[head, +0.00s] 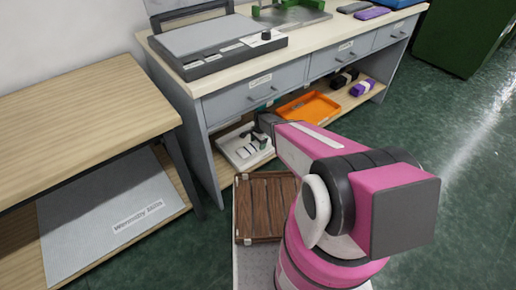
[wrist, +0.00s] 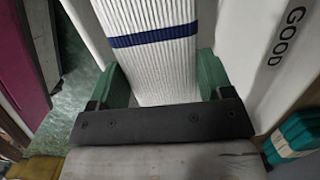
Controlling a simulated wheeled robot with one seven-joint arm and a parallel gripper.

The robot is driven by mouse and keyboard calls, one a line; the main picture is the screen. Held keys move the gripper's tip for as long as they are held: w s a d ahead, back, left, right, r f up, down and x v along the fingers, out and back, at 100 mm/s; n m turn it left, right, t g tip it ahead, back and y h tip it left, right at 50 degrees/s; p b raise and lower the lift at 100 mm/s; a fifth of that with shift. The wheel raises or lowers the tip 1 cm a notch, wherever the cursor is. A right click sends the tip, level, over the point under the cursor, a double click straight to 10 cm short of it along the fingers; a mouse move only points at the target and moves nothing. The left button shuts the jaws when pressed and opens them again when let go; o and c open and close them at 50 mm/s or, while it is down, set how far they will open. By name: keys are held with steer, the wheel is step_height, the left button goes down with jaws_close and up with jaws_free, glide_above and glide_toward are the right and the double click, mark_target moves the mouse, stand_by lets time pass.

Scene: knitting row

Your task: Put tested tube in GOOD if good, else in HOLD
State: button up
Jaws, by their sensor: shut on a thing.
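A white ribbed knitted tube (wrist: 150,60) with a dark blue stripe fills the middle of the wrist view. My gripper (wrist: 162,80) is shut on it, with a green finger on each side; the tube's far end is cut off by the frame. The white GOOD tray (wrist: 272,65) shows at the right of the wrist view, beside the tube. In the head view, my gripper (head: 262,130) is at the white tray (head: 228,152) on the low shelf. Small white pieces lie there; I cannot tell which is the held tube. No HOLD label is readable.
An orange tray (head: 308,107) sits right of the white tray on the low shelf, with dark and purple bundles beyond. Drawers (head: 255,88) hang close above. A brown slatted crate (head: 266,205) stands in front. A teal folded piece (wrist: 295,138) lies at the wrist view's right.

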mark_target(258, 147)
steer(key=shift+w+f, duration=0.1)
steer(key=shift+f, duration=2)
steer(key=shift+f, duration=0.15)
steer(key=o, duration=0.7)
steer(key=r, duration=0.8)
steer(key=shift+w+d, duration=0.25)
steer(key=shift+d, duration=0.15)
steer(key=shift+f, duration=0.1)
